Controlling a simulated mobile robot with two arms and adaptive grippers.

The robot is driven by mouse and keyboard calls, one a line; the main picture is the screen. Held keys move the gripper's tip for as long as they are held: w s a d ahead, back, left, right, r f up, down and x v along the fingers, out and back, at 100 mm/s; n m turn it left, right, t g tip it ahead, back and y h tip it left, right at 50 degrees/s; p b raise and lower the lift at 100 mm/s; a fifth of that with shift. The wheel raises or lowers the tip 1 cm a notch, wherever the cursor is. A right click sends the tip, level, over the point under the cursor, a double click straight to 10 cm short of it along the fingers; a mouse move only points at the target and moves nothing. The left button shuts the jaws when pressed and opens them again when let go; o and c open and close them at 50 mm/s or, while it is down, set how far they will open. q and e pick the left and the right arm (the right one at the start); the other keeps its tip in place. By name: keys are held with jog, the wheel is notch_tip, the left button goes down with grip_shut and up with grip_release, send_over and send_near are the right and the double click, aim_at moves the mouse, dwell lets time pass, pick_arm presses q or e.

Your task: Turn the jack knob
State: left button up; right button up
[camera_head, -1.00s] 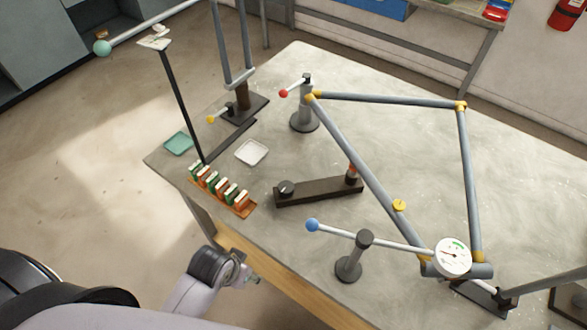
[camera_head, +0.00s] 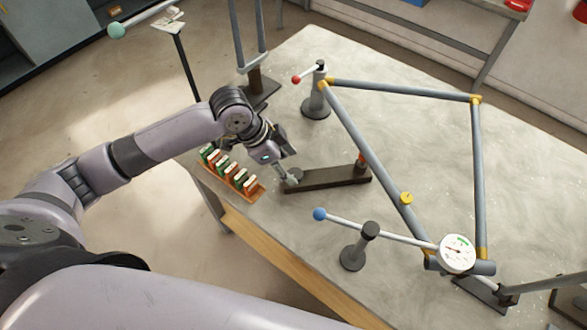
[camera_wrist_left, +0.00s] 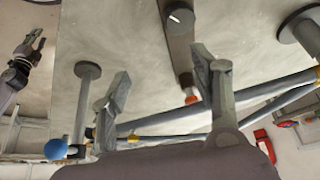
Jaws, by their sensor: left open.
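The jack is a dark bar (camera_head: 325,179) lying on the grey table under the frame. Its round dark knob (camera_head: 293,178) is at the left end and a red-tipped post (camera_head: 361,159) is at the right end. My left gripper (camera_head: 287,164) is close by the knob, partly covering it in the head view. In the left wrist view the knob (camera_wrist_left: 180,20) shows a white mark and lies beyond the two spread, empty fingers (camera_wrist_left: 162,86). I cannot tell whether a finger touches it. My right gripper (camera_wrist_left: 37,46) is small at the left of the wrist view, apart from the jack.
A grey tube frame (camera_head: 405,98) with yellow joints stands right of the jack. A blue-ended lever (camera_head: 320,214) with a dial gauge (camera_head: 457,253) is in front. A red-ended lever post (camera_head: 317,95) stands behind. A rack of coloured blocks (camera_head: 232,175) sits beneath my left arm.

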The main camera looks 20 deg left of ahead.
pick_arm(q)
send_near(294, 174)
jog(key=shift+g+y, duration=0.3)
jog(key=shift+g, duration=0.1)
jog(key=p+x, duration=0.1)
jog(key=x, duration=0.1)
jog(key=p+x, duration=0.1)
jog(key=x, duration=0.2)
jog(key=p+x, duration=0.2)
jog(key=shift+w+d, duration=0.4)
jog(key=shift+w, duration=0.05)
jog(key=shift+x, duration=0.8)
jog(key=shift+a, duration=0.1)
